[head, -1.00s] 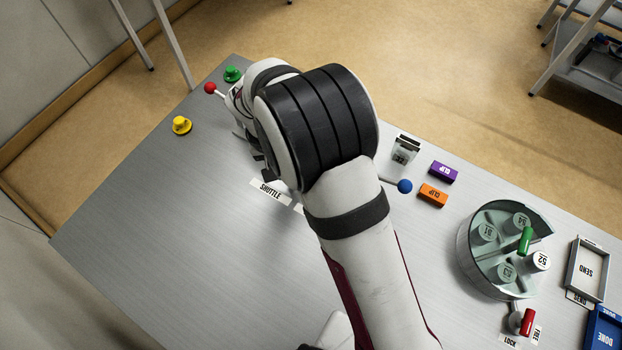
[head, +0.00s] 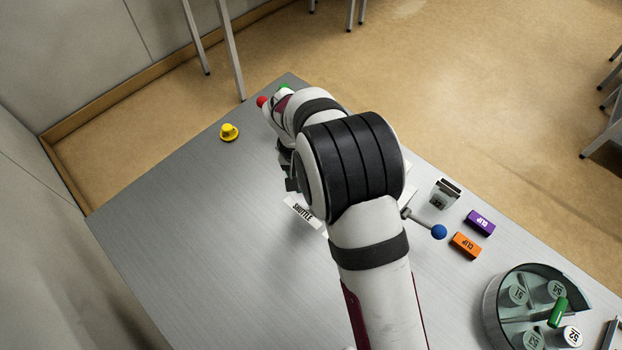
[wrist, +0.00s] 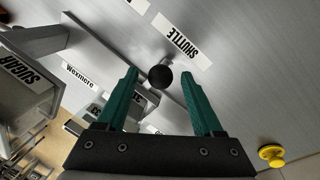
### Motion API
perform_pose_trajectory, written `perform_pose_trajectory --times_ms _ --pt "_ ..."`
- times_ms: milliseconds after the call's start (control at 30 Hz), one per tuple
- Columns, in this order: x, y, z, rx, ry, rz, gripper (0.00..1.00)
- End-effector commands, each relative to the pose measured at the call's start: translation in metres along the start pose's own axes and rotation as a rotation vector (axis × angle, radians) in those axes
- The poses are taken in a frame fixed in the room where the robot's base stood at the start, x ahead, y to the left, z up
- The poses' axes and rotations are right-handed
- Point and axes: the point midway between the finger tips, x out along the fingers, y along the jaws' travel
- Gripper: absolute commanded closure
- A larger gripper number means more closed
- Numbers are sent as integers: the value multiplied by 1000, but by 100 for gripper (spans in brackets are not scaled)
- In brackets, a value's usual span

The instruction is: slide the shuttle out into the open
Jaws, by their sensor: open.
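In the wrist view a black ball knob (wrist: 161,77) on a short stem sits beside the white SHUTTLE label (wrist: 181,40) on the grey table. My gripper (wrist: 160,71) is open, with its two green fingers on either side of the knob and apart from it. The shuttle's body cannot be clearly made out; grey housings and a numbered block (wrist: 93,113) show at the left, partly behind the left finger. In the head view the SHUTTLE label (head: 304,212) shows left of my arm, and my arm hides the knob and the fingertips.
A yellow knob (head: 229,132), red ball (head: 262,101) and blue ball lever (head: 438,232) surround my arm. Purple (head: 480,222) and orange (head: 466,245) CLIP blocks and a round carousel (head: 535,318) stand at the right. The table's left front is clear.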

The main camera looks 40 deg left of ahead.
Motion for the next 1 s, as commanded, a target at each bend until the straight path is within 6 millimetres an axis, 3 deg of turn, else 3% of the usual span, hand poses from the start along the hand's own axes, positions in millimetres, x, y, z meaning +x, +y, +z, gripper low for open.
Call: perform_pose_trajectory --times_ms 167,400,600,733,1000 --pt "-25 0 -1 1 4 -3 31" --pt "-102 -1 -1 1 6 -4 31" --pt "-146 -1 0 0 3 -2 31" --pt "-156 0 0 -1 2 0 31" --pt "-158 0 0 0 0 0 31"
